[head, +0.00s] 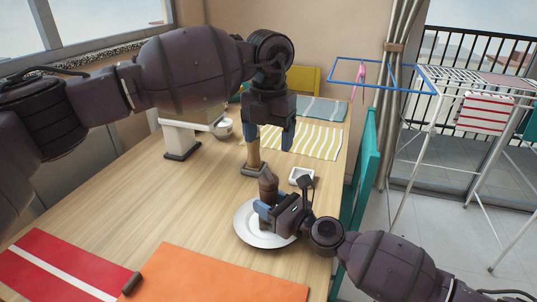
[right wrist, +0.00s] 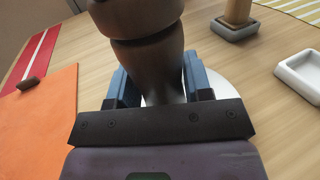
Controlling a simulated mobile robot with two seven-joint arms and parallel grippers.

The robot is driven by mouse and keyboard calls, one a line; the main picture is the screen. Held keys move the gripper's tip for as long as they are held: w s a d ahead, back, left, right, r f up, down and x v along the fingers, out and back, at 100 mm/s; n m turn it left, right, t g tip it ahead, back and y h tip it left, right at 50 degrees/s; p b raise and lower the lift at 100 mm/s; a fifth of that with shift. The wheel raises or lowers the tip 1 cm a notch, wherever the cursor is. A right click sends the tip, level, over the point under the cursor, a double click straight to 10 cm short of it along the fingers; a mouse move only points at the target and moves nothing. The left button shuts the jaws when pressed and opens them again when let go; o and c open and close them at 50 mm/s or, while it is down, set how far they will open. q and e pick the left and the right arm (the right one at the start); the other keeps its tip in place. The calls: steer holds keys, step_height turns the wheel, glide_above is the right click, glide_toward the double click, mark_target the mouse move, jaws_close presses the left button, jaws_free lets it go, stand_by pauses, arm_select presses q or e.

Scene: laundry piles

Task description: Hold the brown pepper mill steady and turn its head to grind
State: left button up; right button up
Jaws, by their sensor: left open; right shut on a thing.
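The brown pepper mill (head: 268,184) stands upright at the white plate (head: 246,236) near the table's right edge. My left gripper (head: 270,134) is open and empty, fingers down, above and beyond the mill's head.
A light wooden post on a dark base (head: 254,169) stands just behind the mill, close to my left gripper. A small white square dish (head: 301,177) lies right of it. Orange (head: 215,275) and red (head: 50,265) mats lie in front. A teal chair (head: 362,165) borders the table's right edge.

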mark_target(269, 173)
arm_select(q)
steer(key=shift+r, duration=0.85)
steer(key=shift+f, duration=0.15)
step_height(269, 173, down, 12)
steer(key=shift+r, duration=0.1)
steer(key=shift+c, duration=0.2)
steer(key=c, duration=0.9)
steer(key=shift+m, duration=0.3)
